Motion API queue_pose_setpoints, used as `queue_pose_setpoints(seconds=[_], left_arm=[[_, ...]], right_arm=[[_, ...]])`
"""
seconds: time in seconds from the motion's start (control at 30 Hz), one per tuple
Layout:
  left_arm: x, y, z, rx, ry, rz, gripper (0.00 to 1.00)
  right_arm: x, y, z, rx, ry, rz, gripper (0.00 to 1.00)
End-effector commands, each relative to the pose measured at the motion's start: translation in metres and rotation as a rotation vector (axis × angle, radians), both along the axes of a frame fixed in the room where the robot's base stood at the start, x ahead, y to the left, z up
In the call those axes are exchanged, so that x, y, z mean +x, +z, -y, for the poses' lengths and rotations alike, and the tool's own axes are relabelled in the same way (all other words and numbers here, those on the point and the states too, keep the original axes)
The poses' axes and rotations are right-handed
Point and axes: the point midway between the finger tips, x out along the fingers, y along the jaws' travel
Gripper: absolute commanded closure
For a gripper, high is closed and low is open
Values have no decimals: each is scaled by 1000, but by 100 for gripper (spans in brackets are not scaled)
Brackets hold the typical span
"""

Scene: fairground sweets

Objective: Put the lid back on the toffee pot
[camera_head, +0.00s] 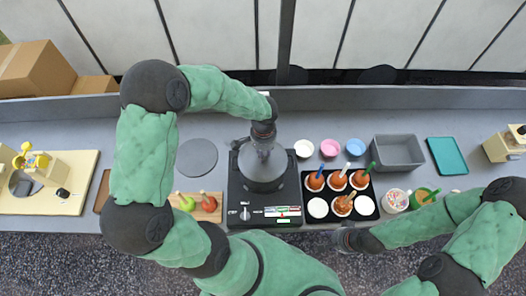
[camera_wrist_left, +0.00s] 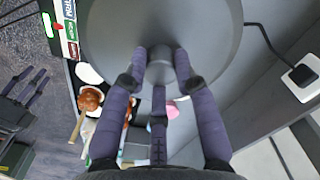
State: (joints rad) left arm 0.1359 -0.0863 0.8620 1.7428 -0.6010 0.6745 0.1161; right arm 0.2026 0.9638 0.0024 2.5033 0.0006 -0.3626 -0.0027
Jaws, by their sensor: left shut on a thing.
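The toffee pot (camera_head: 262,180) stands on the dark cooker (camera_head: 236,207) with its control panel in front. The grey round lid (camera_wrist_left: 108,45) fills the top of the left wrist view, with a short knob (camera_wrist_left: 160,72) in its middle. My left gripper (camera_head: 264,140) is above the pot, and its fingers (camera_wrist_left: 160,60) are shut around the knob. The lid covers the pot from above; I cannot tell whether it touches the rim. My right gripper (camera_head: 347,240) is empty by the counter's front edge; its fingers look apart in the left wrist view (camera_wrist_left: 22,88).
A grey disc (camera_head: 197,157) lies left of the cooker, behind a board with apples (camera_head: 208,207). Right of the cooker are a black tray (camera_head: 340,214) with toffee apples, small bowls (camera_head: 330,148), a grey bin (camera_head: 398,152) and a teal tray (camera_head: 447,156).

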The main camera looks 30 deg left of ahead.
Motion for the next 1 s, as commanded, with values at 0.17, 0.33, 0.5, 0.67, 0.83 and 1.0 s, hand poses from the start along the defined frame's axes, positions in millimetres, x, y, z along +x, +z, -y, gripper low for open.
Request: queue_pose_setpoints(seconds=[0.17, 0.33, 0.5, 0.67, 0.83, 1.0], left_arm=[[0, 0, 0, 0, 0, 1, 100], [0, 0, 0, 0, 0, 1, 100], [0, 0, 0, 0, 0, 1, 43], [0, 0, 0, 0, 0, 1, 43], [0, 0, 0, 0, 0, 0, 19], [0, 0, 0, 0, 0, 0, 19]], right_arm=[[0, 0, 0, 0, 0, 0, 60], [0, 0, 0, 0, 0, 0, 60], [0, 0, 0, 0, 0, 0, 60], [0, 0, 0, 0, 0, 0, 60], [0, 0, 0, 0, 0, 0, 60], [0, 0, 0, 0, 0, 0, 60]])
